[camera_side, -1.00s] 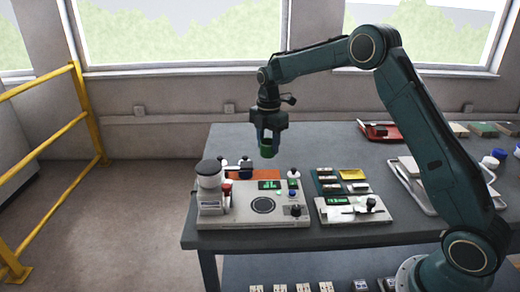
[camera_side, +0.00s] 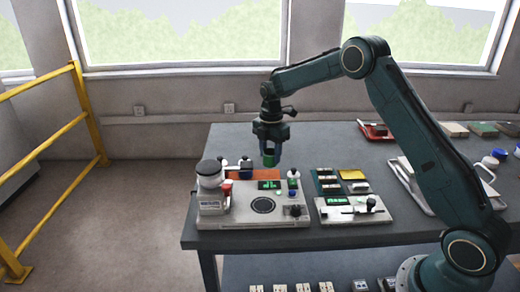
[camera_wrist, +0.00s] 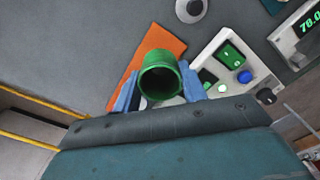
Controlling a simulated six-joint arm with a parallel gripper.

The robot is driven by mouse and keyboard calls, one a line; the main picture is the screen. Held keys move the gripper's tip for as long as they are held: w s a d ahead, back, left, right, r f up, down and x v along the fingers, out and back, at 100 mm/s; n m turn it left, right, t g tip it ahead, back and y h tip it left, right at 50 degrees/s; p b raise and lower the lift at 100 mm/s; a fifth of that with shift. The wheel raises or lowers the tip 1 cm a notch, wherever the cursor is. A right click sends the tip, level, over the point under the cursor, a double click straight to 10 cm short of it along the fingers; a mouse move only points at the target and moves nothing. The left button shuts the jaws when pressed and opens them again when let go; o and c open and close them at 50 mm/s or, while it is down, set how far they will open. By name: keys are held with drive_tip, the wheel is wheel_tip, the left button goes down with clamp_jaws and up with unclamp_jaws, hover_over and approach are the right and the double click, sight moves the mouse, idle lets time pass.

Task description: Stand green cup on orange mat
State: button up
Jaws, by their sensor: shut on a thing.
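The green cup (camera_side: 268,160) is between the fingers of my gripper (camera_side: 270,157), which is shut on it. In the wrist view the cup (camera_wrist: 160,76) shows its open mouth, with a blue finger of my gripper (camera_wrist: 158,92) on either side. The orange mat (camera_side: 240,174) lies flat on the table behind the testing machine. In the wrist view the mat (camera_wrist: 152,42) shows beneath and around the cup. In the side view the cup is near the mat's right end; I cannot tell whether its base touches the mat.
The testing machine (camera_side: 238,210) stands right in front of the mat, with a white cylinder (camera_side: 209,174) and bottles at its left. A smaller device (camera_side: 352,210) and a yellow pad (camera_side: 353,174) are to the right. The table (camera_side: 310,142) behind is clear.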

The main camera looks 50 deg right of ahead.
sight(270, 163)
drive_tip(key=shift+f, duration=1.9)
drive_tip(key=shift+f, duration=0.3)
drive_tip(key=o, duration=1.6)
drive_tip(key=shift+r, duration=3)
